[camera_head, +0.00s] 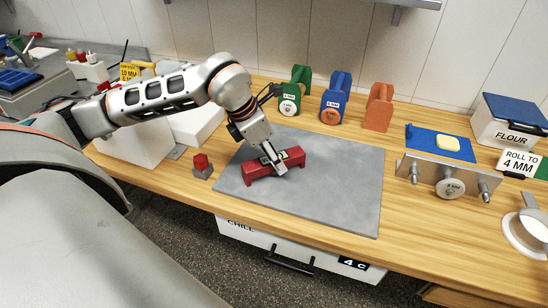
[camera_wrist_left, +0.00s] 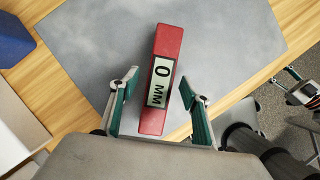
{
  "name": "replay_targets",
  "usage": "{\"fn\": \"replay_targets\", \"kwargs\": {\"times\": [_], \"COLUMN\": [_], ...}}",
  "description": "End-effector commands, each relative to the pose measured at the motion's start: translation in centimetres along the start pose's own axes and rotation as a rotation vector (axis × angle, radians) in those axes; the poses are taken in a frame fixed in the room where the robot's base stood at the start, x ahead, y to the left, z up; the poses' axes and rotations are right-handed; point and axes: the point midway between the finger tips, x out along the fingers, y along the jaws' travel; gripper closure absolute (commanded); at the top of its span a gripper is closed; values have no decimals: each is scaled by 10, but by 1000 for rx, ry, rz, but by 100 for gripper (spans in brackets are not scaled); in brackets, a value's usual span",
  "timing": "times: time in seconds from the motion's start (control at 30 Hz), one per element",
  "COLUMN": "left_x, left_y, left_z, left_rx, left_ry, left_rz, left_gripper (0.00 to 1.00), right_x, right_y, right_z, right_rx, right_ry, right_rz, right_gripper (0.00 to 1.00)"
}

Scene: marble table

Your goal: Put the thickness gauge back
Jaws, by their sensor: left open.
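The thickness gauge (camera_head: 262,168), a red bridge-shaped bar with a display, lies on the grey slab (camera_head: 330,193). In the left wrist view the gauge (camera_wrist_left: 160,82) reads "0 MM". My left gripper (camera_head: 274,161) points down at it. In the left wrist view the open fingers of this gripper (camera_wrist_left: 165,90) are on either side of the gauge, with gaps visible between fingers and bar. What looks like my right gripper (camera_wrist_left: 298,92) shows small at the right edge of the left wrist view; its jaws are unclear.
A small red block on a grey base (camera_head: 202,165) stands left of the slab. Green (camera_head: 295,90), blue (camera_head: 336,97) and orange (camera_head: 378,107) stands line the back. A roller (camera_head: 449,178) and a flour bin (camera_head: 508,122) are at right. The slab's right half is clear.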

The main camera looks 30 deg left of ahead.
Motion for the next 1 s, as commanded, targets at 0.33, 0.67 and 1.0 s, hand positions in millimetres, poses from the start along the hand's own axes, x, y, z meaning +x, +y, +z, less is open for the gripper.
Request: {"fn": "replay_targets", "kwargs": {"times": [0.33,0.67,1.0], "left_x": [-70,-108,-110], "left_y": [1,0,0], "left_z": [1,0,0], "left_rx": [1,2,1], "left_ry": [-4,-3,-1], "left_rz": [5,1,1], "left_gripper": [53,53,53], "right_x": [0,0,0], "right_y": [-1,-1,-1], "right_z": [0,0,0], "right_rx": [1,2,2], "right_ry": [0,0,1], "right_rz": [-1,-1,-1], "right_gripper": [56,56,56]}}
